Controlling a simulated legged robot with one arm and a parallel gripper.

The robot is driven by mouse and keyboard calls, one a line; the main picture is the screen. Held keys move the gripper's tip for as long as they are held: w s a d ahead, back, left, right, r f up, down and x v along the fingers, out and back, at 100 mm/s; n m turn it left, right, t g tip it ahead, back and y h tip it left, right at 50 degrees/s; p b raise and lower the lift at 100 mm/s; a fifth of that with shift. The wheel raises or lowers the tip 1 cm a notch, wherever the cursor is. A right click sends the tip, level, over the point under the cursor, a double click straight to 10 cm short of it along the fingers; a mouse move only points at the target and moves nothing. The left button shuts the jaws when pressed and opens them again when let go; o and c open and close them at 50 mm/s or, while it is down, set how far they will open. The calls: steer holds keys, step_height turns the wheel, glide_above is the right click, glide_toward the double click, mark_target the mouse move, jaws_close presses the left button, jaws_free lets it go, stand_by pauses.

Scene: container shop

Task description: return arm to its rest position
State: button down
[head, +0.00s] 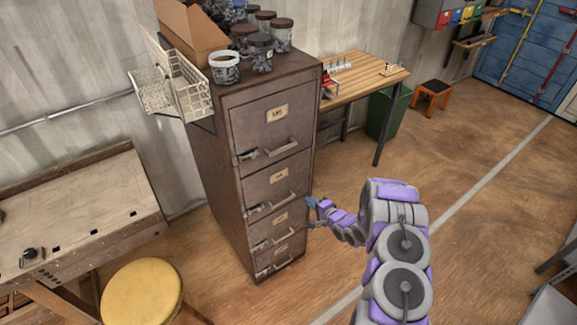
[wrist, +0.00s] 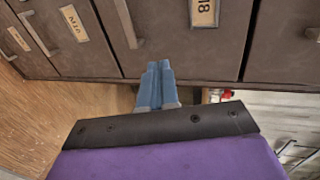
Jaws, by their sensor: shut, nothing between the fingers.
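My gripper (head: 312,206) is at the end of my purple and grey arm, beside the right side of the filing cabinet's front. In the wrist view my gripper (wrist: 158,72) shows two blue fingers close together, shut and empty, pointing toward the drawer fronts. The brown filing cabinet (head: 222,165) has several drawers with handles and labels, and all of them look closed. In the wrist view the drawer fronts (wrist: 165,50) fill the top, turned sideways. I cannot tell whether the fingertips touch the cabinet.
Jars (head: 262,52) and a cardboard box (head: 190,35) stand on the cabinet. A yellow stool (head: 142,292) and a workbench (head: 75,215) are at left. A wooden table (head: 365,75), a green bin (head: 388,115) and an orange stool (head: 432,92) are behind. The floor at right is mostly clear.

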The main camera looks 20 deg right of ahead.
steer(key=d+r+n+g+h+b, duration=0.1)
steer(key=d+r+n+g+h, duration=0.35)
steer(key=r, duration=0.65)
steer(key=s+r+n+g+h, duration=0.2)
steer(key=s+r+g+h, duration=0.1)
steer(key=s+r, duration=0.6)
steer(key=s+a+r+n+g, duration=0.2)
steer(key=s+a+r, duration=0.2)
steer(key=s, duration=0.9)
steer(key=s+a+r+n+g+y+b, duration=0.1)
steer(key=s+a+r+n+g, duration=0.2)
steer(key=s, duration=1.1)
steer(key=s+a+r+n+g+y+b, duration=0.1)
steer(key=s+a+r+n+g, duration=0.1)
steer(key=s+a+r, duration=0.4)
steer(key=s+a+g, duration=0.1)
steer(key=s+a, duration=0.4)
steer(key=s, duration=0.3)
steer(key=shift+r, duration=0.4)
steer(key=shift+n+y, duration=0.25)
